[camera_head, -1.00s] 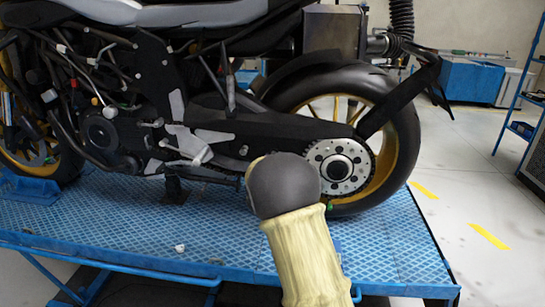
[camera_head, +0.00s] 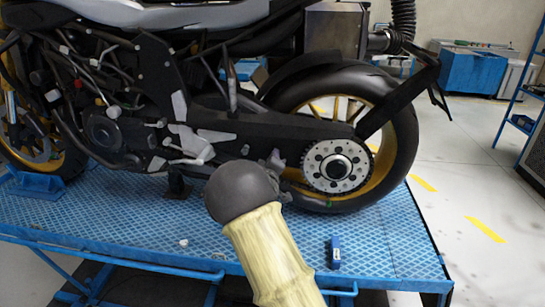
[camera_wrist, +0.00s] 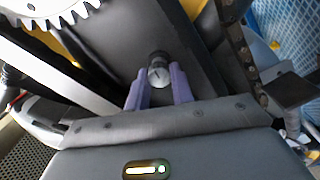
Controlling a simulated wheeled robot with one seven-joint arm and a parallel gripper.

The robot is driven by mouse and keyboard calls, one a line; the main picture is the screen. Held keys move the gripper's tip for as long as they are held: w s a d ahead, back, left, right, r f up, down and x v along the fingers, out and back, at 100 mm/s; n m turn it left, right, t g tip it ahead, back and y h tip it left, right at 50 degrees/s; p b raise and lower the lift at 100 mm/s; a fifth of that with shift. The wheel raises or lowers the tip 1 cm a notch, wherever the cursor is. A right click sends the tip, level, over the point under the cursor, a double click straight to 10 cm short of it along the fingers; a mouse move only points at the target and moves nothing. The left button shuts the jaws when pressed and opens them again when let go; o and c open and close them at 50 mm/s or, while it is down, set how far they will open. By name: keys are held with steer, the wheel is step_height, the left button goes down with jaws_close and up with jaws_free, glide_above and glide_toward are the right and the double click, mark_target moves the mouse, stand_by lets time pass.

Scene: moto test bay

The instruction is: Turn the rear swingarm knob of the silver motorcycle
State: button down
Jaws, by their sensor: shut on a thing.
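The silver motorcycle (camera_head: 150,15) stands on a blue platform, its rear wheel at the right of the head view. Its black swingarm (camera_head: 290,126) runs back to the rear hub. In the wrist view the rear swingarm knob (camera_wrist: 159,74), dark with a round metal face, stands out from the swingarm between two purple fingertips. My gripper (camera_wrist: 160,90) is shut on this knob. In the head view my gripper (camera_head: 275,160) is at the lower side of the swingarm, just left of the sprocket. My rounded arm link hides part of it, and the knob cannot be seen there.
The toothed sprocket (camera_head: 338,166) is close to the right of my gripper, and its teeth also show at the wrist view's upper left. A chain (camera_wrist: 238,50) runs at the right there. A small blue block (camera_head: 336,252) lies on the blue platform (camera_head: 390,235).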

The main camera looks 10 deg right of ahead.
steer(key=shift+f+n, duration=0.3)
steer(key=shift+n, duration=0.3)
steer(key=c, duration=1.4)
jaws_free()
steer(key=shift+c, duration=0.2)
steer(key=shift+o, duration=1.2)
steer(key=shift+r, duration=0.2)
steer(key=shift+s, duration=0.1)
steer(key=b+v, duration=0.2)
steer(key=v, duration=1.5)
steer(key=shift+s, duration=0.15)
